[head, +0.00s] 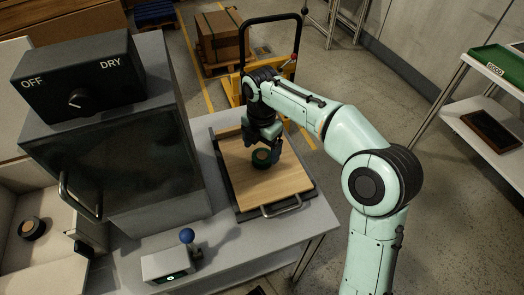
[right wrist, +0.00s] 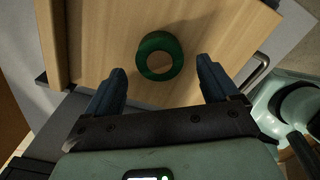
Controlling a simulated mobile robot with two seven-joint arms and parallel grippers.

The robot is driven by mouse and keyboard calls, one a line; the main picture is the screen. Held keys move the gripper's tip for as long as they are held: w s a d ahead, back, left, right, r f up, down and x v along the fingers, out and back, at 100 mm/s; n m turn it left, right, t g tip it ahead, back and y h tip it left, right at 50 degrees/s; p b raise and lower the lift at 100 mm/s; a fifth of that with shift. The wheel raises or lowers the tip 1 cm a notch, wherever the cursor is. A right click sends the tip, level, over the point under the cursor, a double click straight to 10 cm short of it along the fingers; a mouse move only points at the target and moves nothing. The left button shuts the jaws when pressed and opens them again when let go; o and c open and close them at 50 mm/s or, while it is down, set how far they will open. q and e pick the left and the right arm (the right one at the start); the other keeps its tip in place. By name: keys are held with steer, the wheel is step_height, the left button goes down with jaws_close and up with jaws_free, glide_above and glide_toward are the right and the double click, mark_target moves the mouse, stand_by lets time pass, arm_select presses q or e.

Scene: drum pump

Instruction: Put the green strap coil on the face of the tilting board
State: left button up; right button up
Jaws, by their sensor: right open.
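The green strap coil (head: 261,158) is a ring lying flat on the wooden face of the tilting board (head: 281,184). In the right wrist view the coil (right wrist: 159,56) lies on the bare wood (right wrist: 208,30), clear of the board's edges. My right gripper (head: 263,143) is above the coil. In the right wrist view its two fingers (right wrist: 160,85) are apart with nothing between them, and the coil shows beyond the fingertips. The board has a dark frame and a metal handle (head: 281,205) at its front edge. My left gripper is not in view.
A dark cabinet with an OFF/DRY knob box (head: 78,75) stands left of the board. A small device with a blue ball lever (head: 187,236) sits on the grey table in front. Another dark coil (head: 31,228) lies at far left. A shelf with a green tray (head: 498,64) is at right.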

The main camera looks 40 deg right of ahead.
mark_target(262, 156)
step_height(262, 156, up, 9)
steer(key=p, duration=0.2)
steer(key=shift+p, duration=0.4)
